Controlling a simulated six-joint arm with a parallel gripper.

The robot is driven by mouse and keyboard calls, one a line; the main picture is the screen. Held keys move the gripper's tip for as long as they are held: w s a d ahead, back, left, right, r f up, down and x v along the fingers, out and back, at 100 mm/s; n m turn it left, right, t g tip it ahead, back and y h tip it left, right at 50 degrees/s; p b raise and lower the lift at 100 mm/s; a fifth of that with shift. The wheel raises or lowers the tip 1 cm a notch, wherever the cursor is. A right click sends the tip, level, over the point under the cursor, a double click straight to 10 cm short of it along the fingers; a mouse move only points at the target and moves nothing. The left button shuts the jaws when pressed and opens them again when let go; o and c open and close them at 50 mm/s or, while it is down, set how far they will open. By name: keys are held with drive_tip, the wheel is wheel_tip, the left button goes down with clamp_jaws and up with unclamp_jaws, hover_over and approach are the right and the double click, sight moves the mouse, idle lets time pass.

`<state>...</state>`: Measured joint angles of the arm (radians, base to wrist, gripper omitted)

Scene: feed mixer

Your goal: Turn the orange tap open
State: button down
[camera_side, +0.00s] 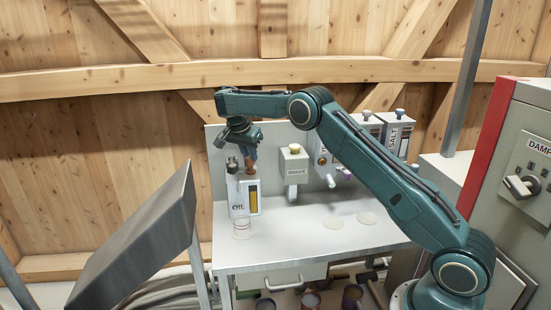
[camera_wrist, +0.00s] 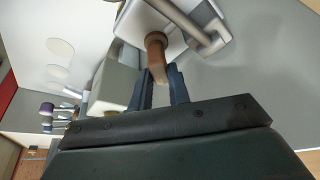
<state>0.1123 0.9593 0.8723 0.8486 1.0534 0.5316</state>
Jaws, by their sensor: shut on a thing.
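The white box marked OIL (camera_side: 243,198) stands at the left of the white bench. An orange-brown handle (camera_side: 249,168) rises from its top; I take this to be the orange tap. My gripper (camera_side: 248,154) comes down on it from above. In the wrist view the handle (camera_wrist: 157,58) stands between the two dark blue fingers of my gripper (camera_wrist: 160,76), which are shut on it. Its foot sits in a brown collar on the white box top. Whether it is turned cannot be told. A bent metal pipe (camera_wrist: 202,38) is beside it.
A clear glass (camera_side: 242,228) stands in front of the box. A grey dispenser (camera_side: 293,165) is to its right, with further dispensers, one marked SALT (camera_side: 397,132), beyond. Pale round discs (camera_side: 333,222) lie on the bench. A tilted metal panel (camera_side: 140,245) is at the left.

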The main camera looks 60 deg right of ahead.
sight(247, 158)
idle(0.3)
drive_tip(key=c, duration=1.3)
unclamp_jaws()
drive_tip(key=shift+r, duration=0.1)
drive_tip(key=shift+v, duration=1.5)
drive_tip(key=a, duration=0.4)
drive_tip(key=s+a, duration=0.1)
drive_tip(key=a, duration=0.7)
drive_tip(key=shift+s, duration=0.2)
drive_tip(key=shift+d, duration=0.1)
